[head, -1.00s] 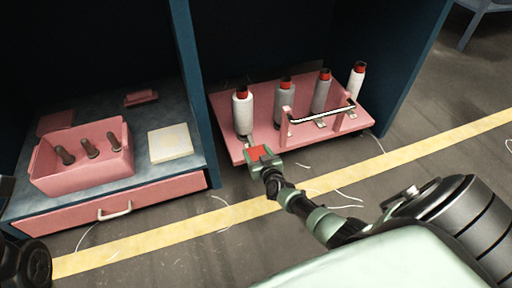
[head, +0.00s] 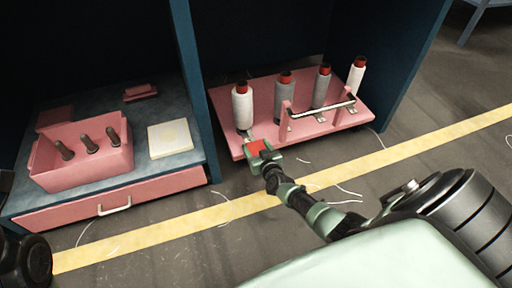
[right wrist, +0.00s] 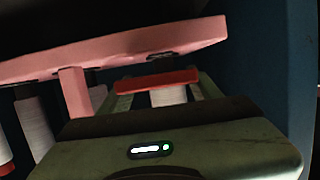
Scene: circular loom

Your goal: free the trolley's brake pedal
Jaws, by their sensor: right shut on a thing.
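The red brake pedal (head: 256,147) is at the deck's front left corner, on a grey metal piece. My right gripper (head: 262,155) is shut on the pedal, with the red face showing between its fingers. In the right wrist view, the pedal (right wrist: 157,79) is a red bar across the gap between the fingers, and the trolley's deck (right wrist: 140,45) runs above it.
Several bobbins (head: 284,98) with red tops stand on the trolley. A blue upright panel (head: 195,90) divides the bays. The left bay holds a pink box (head: 80,170) and a pale square block (head: 170,138) above a drawer (head: 140,196). The floor in front is clear except for thread scraps.

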